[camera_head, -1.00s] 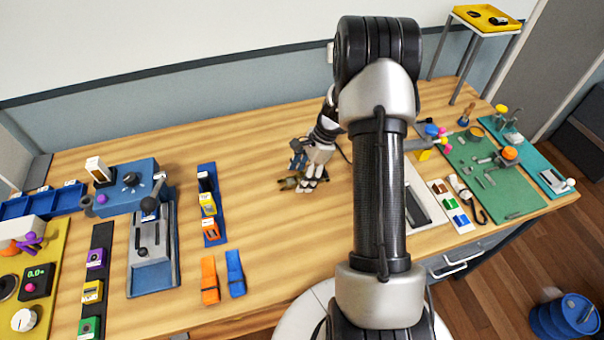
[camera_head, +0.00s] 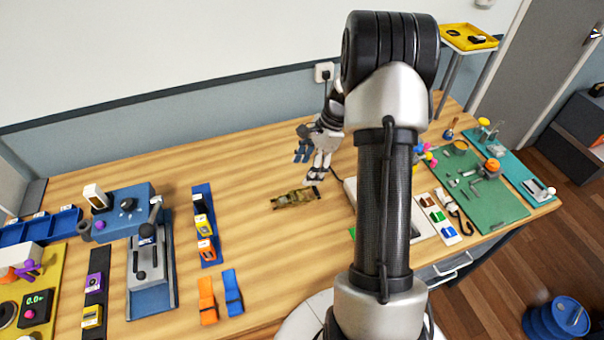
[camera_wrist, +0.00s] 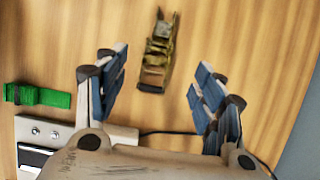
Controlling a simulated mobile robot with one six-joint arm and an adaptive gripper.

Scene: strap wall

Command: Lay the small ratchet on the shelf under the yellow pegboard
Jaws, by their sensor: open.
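A small brass-and-olive ratchet-like piece (camera_head: 295,198) lies on the bare wooden tabletop. In the wrist view the same piece (camera_wrist: 157,52) lies lengthwise beyond and between my fingers. My gripper (camera_head: 310,163) is open and empty, above and just behind the piece in the head view. Its blue-padded fingers stand wide apart in the wrist view (camera_wrist: 160,65). Nothing touches the piece. I cannot make out a yellow pegboard or a shelf under one in these frames.
A green strap (camera_wrist: 38,95) lies left in the wrist view, beside a pale panel. A yellow tray (camera_head: 468,37) stands on legs at back right. Blue and orange straps (camera_head: 233,292) lie at front left. A green mat (camera_head: 484,207) with parts is right. Wood around the piece is clear.

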